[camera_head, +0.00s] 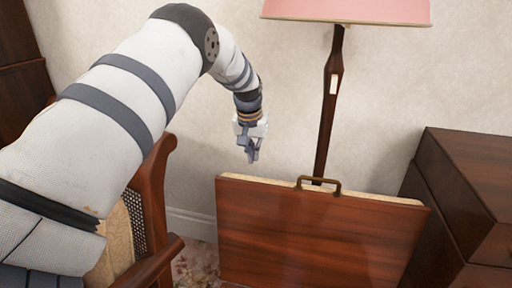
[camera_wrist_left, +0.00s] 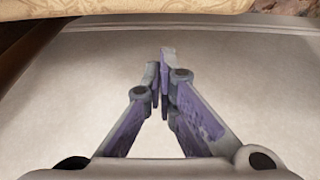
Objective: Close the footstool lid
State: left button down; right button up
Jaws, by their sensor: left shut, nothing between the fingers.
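The footstool lid (camera_head: 315,235) stands raised in the head view, its reddish-brown wooden face toward me. A cream padded edge runs along its top, with a brass handle (camera_head: 318,186) at the middle. The footstool's body is not visible. My left gripper (camera_head: 252,157) hangs above and behind the lid's top edge, left of the handle and apart from it. Its fingers are shut with nothing between them. In the left wrist view the closed fingertips (camera_wrist_left: 163,58) are in front of the pale wall. My right gripper is not in view.
A floor lamp (camera_head: 330,105) with a pink shade stands behind the lid. A dark wooden cabinet (camera_head: 470,180) is at the right. A wooden chair (camera_head: 150,205) with a cane panel is at the left. Cream fabric (camera_wrist_left: 150,8) crosses the wrist view's top; its owner is unclear.

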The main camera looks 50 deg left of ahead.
aim_at(251, 174)
pick_arm(q)
jog(key=s+f, duration=0.1)
jog(key=d+f+p, duration=0.1)
jog(key=s+f, duration=0.1)
jog(key=shift+s+d+p, duration=0.3)
jog(key=shift+s+p, duration=0.05)
jog(key=shift+f, duration=0.15)
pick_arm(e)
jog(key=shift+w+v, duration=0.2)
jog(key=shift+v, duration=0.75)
pick_arm(q)
jog(key=shift+s+d, duration=0.1)
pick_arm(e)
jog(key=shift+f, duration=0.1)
